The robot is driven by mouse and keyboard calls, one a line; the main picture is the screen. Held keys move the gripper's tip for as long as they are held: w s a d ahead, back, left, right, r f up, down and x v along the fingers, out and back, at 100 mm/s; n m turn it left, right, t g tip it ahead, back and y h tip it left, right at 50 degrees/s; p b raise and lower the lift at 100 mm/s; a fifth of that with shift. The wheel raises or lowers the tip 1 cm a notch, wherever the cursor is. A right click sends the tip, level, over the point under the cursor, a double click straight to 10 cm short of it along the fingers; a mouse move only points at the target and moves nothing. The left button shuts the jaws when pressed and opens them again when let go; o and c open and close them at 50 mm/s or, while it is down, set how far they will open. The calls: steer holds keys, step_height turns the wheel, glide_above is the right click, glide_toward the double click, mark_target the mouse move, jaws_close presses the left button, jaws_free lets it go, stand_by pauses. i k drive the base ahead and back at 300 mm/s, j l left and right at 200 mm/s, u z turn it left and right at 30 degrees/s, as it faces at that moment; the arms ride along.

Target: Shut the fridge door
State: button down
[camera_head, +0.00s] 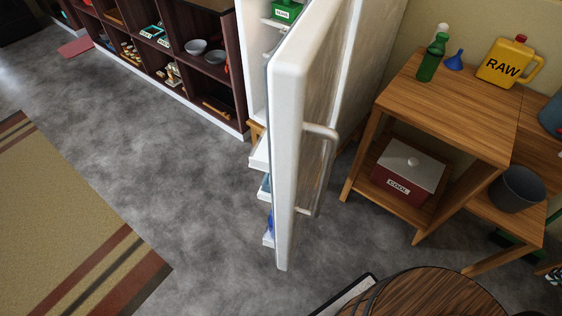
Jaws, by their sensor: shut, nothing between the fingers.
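The white fridge door (287,150) stands wide open in the middle of the view, swung out toward me with its narrow edge facing me. Its long bar handle (325,170) is on the right face. Door shelves (259,155) with some blue items show on the left face. The fridge body (372,50) stands behind the door, against the wall. A strip of its inside shows left of the door, with a green labelled box (287,10) on a shelf. The rest of the inside is hidden by the door. My gripper is not in view.
A wooden stand (455,105) right of the door holds a green bottle (431,60), a yellow RAW jug (507,64) and a COOL box (408,172). A dark shelf unit (225,95) stands left. A round wooden top (425,298) is at bottom right. Grey floor left of the door is clear.

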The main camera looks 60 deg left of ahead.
mark_target(301, 76)
steer(key=u, duration=1.95)
steer(key=k+u, duration=0.2)
steer(key=k+j+z, duration=0.15)
steer(key=k+j, duration=0.2)
steer(key=k+j+z, duration=0.15)
steer(key=k, duration=0.25)
steer(key=j, duration=0.1)
